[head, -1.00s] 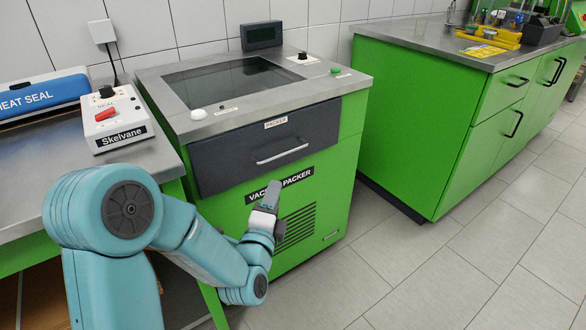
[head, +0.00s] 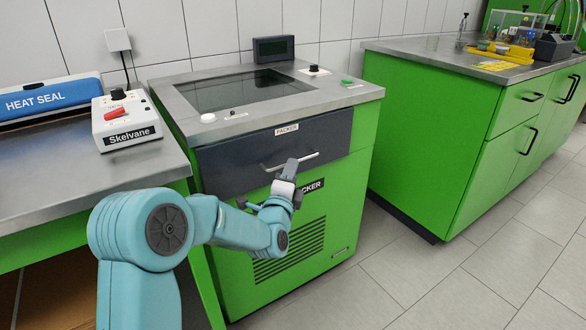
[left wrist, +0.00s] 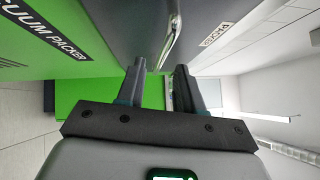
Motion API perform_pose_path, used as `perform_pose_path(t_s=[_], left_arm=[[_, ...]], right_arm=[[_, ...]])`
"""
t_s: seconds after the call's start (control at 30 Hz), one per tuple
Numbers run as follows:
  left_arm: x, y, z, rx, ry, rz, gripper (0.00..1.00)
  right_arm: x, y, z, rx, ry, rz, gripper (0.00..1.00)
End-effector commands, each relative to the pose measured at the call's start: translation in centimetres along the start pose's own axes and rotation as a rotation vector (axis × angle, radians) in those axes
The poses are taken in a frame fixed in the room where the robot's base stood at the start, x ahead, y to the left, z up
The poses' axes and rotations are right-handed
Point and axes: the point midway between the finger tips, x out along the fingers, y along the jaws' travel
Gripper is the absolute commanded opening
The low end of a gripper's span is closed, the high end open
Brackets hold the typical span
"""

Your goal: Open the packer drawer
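The packer drawer (head: 232,165) is a dark grey front with a "PACKER" label, set under the steel top of the green vacuum packer. It looks closed, flush with the cabinet. Its silver bar handle (head: 308,158) runs across the front and is partly covered by my left gripper (head: 291,168). In the left wrist view the handle (left wrist: 173,36) lies just ahead of the fingertips, roughly in line with the gap between them. My left gripper (left wrist: 161,72) is open and empty there; I cannot tell whether it touches the handle. My right gripper is not in view.
A steel bench (head: 80,185) with a Skelvane control box (head: 125,120) and a blue heat sealer (head: 50,98) stands at left. A green cabinet (head: 430,140) stands at right. The tiled floor (head: 440,285) in front is clear.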

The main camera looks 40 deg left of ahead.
Motion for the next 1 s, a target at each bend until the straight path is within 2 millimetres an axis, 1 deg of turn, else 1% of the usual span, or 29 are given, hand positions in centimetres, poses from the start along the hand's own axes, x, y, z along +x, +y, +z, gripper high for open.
perform_pose_path(t_s=[0.03, 0.1, 0.23, 0.37, 0.57, 0.67, 0.7, 1.0], left_arm=[[0.8, 0.1, 0.0, 0.000, -0.001, -0.001, 0.36], [1.8, 0.1, 0.0, 0.000, -0.001, -0.001, 0.36], [2.8, 0.1, 0.0, 0.000, 0.000, 0.000, 0.36], [3.2, 0.0, 0.0, 0.000, 0.000, 0.000, 0.36], [3.2, 0.0, 0.0, -0.001, 0.000, 0.000, 0.36], [3.2, 0.0, 0.0, -0.001, 0.000, 0.000, 0.07], [3.2, 0.0, 0.0, -0.001, 0.000, 0.000, 0.00], [3.1, 0.0, 0.0, -0.001, 0.000, 0.000, 0.00]], right_arm=[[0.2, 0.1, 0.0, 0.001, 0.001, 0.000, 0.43], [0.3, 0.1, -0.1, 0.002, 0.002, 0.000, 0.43], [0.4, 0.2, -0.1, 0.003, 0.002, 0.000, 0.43], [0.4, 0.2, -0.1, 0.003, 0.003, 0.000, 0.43], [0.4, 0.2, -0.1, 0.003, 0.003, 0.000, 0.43], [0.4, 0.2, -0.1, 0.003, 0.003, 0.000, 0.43], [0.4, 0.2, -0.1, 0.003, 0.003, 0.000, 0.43], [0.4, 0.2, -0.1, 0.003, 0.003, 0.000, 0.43]])
